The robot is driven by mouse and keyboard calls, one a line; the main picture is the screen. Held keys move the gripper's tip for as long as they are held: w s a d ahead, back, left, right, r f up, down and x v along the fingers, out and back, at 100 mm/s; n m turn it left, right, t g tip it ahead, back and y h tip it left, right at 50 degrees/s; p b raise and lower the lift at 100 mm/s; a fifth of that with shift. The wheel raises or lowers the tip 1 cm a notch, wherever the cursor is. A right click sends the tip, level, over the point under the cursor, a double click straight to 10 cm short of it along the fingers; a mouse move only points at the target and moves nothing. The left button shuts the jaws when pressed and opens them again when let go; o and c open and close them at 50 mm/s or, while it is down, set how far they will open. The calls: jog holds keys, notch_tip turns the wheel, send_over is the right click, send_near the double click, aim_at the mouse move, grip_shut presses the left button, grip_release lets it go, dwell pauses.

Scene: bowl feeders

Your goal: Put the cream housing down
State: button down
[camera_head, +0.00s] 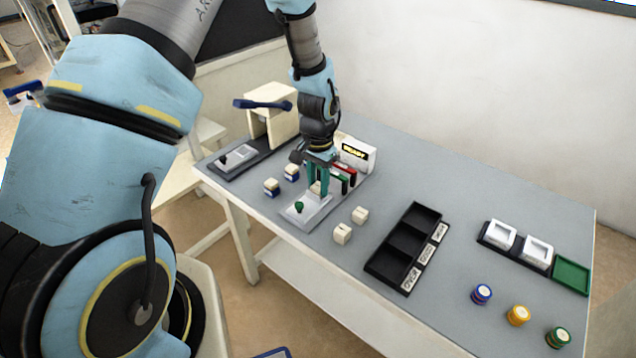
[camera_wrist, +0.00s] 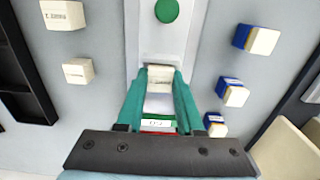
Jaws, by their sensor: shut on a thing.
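My gripper (camera_head: 318,192) has teal fingers and is shut on a small cream housing (camera_wrist: 160,77). In the head view only a little of the housing (camera_head: 316,188) shows between the fingers. It is over the pale grey plate (camera_head: 308,213) of a fixture with a green knob (camera_head: 299,206). In the wrist view the knob (camera_wrist: 167,11) lies beyond the fingertips. I cannot tell whether the housing touches the plate. Two loose cream housings (camera_head: 342,234) (camera_head: 360,214) stand on the table beside the fixture.
Blue-and-cream blocks (camera_head: 271,187) stand left of the fixture. A white READY box (camera_head: 357,153) is behind it. A black compartment tray (camera_head: 405,248) lies right, then white trays (camera_head: 497,235), a green tray (camera_head: 571,275) and coloured stacks (camera_head: 518,315). A cream press (camera_head: 272,115) stands at the left end.

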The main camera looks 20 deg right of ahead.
aim_at(318, 186)
jog(key=shift+f, duration=0.1)
jog(key=shift+f, duration=0.1)
jog(key=c, duration=0.5)
grip_release()
jog(key=shift+c, duration=0.2)
notch_tip(318, 186, up, 12)
jog(key=r+b, duration=0.1)
jog(key=b, duration=0.2)
jog(key=s+a+r+n, duration=0.2)
jog(key=a+n, duration=0.3)
jog(key=a, duration=1)
jog(key=s+a+r+n+t, duration=0.1)
jog(key=a+n, duration=0.5)
jog(key=a, duration=0.9)
jog(key=shift+s+r+t, duration=0.3)
jog(key=shift+s+r, duration=0.25)
jog(key=shift+r, duration=0.3)
